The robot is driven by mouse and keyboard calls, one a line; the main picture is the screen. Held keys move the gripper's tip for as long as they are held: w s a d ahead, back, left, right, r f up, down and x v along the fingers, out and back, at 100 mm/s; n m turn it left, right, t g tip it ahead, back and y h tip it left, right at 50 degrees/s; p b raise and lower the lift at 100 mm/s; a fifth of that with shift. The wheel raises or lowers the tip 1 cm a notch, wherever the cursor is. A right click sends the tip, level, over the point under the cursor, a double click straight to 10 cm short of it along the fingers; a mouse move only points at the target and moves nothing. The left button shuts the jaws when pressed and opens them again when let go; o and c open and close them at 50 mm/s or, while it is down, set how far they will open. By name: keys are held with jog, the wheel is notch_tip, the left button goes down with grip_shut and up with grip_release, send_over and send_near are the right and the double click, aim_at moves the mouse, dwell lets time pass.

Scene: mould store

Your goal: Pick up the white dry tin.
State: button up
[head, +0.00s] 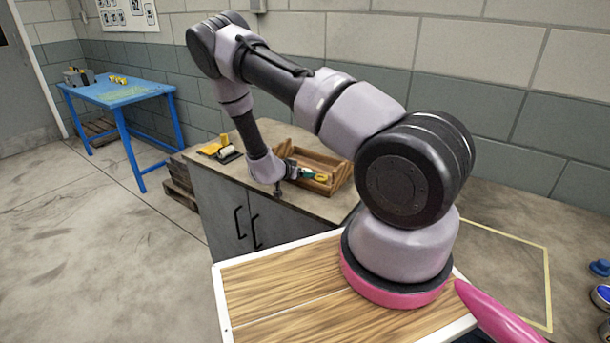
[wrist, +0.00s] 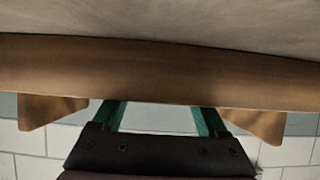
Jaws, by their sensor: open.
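I cannot pick out the white dry tin for certain in either view. A small whitish, rounded item (head: 228,154) lies on the counter left of the wooden box, but it is too small to name. My gripper (head: 303,173) reaches over the left side of the open wooden box (head: 322,158) in the head view, and its fingers are hard to make out there. In the wrist view my gripper (wrist: 158,108) shows two teal fingers spread apart with nothing seen between them. A long brown wooden board (wrist: 160,75) crosses just beyond the fingertips, which end at or behind its edge.
Green and yellow small items (head: 319,177) lie in the wooden box. Yellow and black items (head: 212,149) stand left of it on the grey counter (head: 285,212). Blue-topped round items (head: 600,267) sit at the far right. A blue table (head: 122,92) stands at the back left.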

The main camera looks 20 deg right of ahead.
jog(key=c, duration=1.1)
